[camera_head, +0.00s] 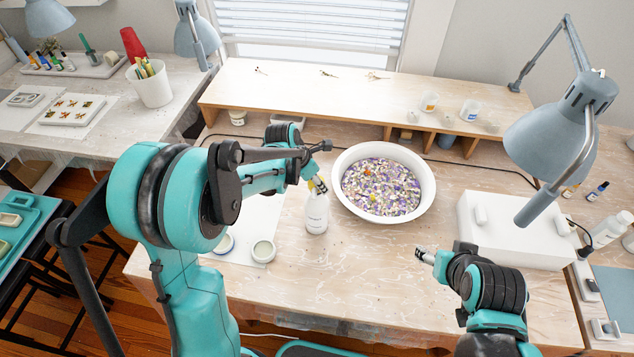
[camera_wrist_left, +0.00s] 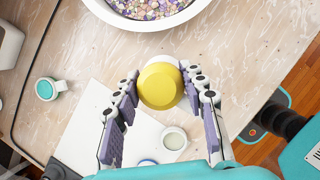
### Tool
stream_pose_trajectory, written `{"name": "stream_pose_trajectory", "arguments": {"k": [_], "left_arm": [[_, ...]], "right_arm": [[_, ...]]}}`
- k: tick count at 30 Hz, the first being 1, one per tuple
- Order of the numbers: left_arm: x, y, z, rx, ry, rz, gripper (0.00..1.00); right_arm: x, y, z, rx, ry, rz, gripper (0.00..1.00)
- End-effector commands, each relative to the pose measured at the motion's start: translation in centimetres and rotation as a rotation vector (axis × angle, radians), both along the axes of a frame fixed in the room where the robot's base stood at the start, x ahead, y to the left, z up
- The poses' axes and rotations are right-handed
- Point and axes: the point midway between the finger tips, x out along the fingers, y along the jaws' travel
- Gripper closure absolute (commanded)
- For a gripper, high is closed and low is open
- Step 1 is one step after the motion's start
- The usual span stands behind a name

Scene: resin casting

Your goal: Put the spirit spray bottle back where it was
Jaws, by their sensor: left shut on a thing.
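The spirit spray bottle, a white bottle (camera_head: 317,214) with a yellow top, is upright at the middle of the bench, left of the white bowl. My left gripper (camera_head: 316,183) is shut on it near its top. In the left wrist view its round yellow top (camera_wrist_left: 160,86) sits between the two purple-padded fingers of my left gripper (camera_wrist_left: 161,82). I cannot tell whether its base touches the bench. My right gripper (camera_head: 425,256) is over the bench front, away from the bottle; its fingers are too small to judge.
A white bowl (camera_head: 341,196) of coloured chips stands right of the bottle. A white sheet (camera_head: 268,222) with small jars (camera_head: 263,251) lies to the left. A white box (camera_head: 520,235) and a lamp (camera_head: 555,135) are at right. A raised shelf (camera_head: 300,95) runs behind.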

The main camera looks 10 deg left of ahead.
Motion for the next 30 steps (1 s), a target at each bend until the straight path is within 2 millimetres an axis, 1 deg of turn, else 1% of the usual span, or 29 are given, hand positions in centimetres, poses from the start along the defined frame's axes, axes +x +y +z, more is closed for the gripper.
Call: {"name": "stream_pose_trajectory", "arguments": {"k": [6, 7, 8, 9, 17, 20, 23, 26, 30], "left_arm": [[0.0, 0.0, -0.4, 0.0, 0.0, 0.0, 1.0], [0.0, 0.0, -0.4, 0.0, 0.0, 0.0, 0.56], [0.0, 0.0, -0.3, 0.0, 0.0, 0.0, 0.48], [0.0, 0.0, -0.3, 0.0, 0.0, 0.0, 0.38], [0.0, 0.0, -0.3, 0.0, 0.0, 0.0, 0.38], [0.0, 0.0, 0.0, 0.0, 0.0, 0.0, 0.38], [-0.3, 0.2, 1.0, 0.0, 0.0, 0.001, 0.38], [-0.8, 0.7, 2.9, -0.001, 0.001, 0.002, 0.38], [-1.8, 1.6, 5.9, -0.001, 0.001, 0.002, 0.38]], "right_arm": [[0.0, 0.0, -0.4, 0.0, 0.0, 0.0, 0.39], [0.0, 0.0, -0.4, 0.0, 0.0, 0.0, 0.39], [0.0, 0.0, -0.3, 0.0, 0.0, 0.0, 0.39], [0.0, 0.0, -0.3, 0.0, 0.0, 0.0, 0.39], [0.0, 0.0, -0.3, 0.0, 0.0, 0.0, 0.39], [0.0, 0.0, 0.0, 0.0, 0.0, 0.0, 0.39], [0.0, 0.0, 0.4, 0.0, 0.0, 0.0, 0.39], [0.0, 0.0, 0.9, 0.0, 0.0, 0.0, 0.39], [0.0, 0.0, 1.7, 0.0, 0.0, 0.0, 0.39]]}}
